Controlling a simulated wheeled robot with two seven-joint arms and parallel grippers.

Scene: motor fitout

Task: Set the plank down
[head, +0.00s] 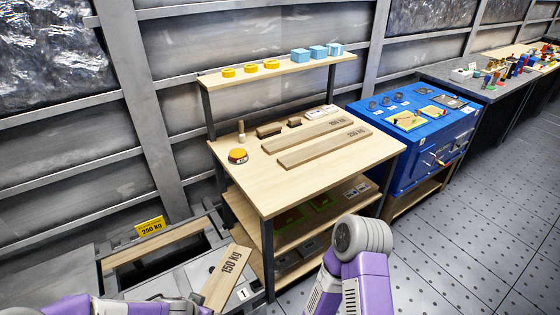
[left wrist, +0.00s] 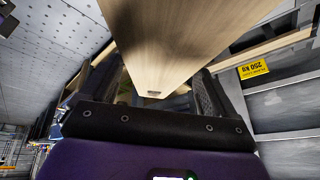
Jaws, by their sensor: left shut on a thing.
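The plank (head: 226,278), light wood and marked 150 kg, is at the lower left of the head view, tilted over a grey framed fixture (head: 125,272). In the left wrist view the plank (left wrist: 190,40) runs from between my left gripper's fingers to the top of the picture. My left gripper (left wrist: 152,95) is shut on the plank. In the head view it shows only partly at the bottom edge. I cannot tell whether the plank touches the fixture. My right arm rises at the bottom centre; its gripper is not in view.
A yellow 250 kg sign (head: 151,227) stands behind the fixture, beside another wooden bar (head: 150,246). A wooden workbench (head: 290,197) holds two more planks, one a 200 kg plank (head: 335,147), and a yellow button (head: 238,156). A blue cabinet (head: 400,150) stands right of it.

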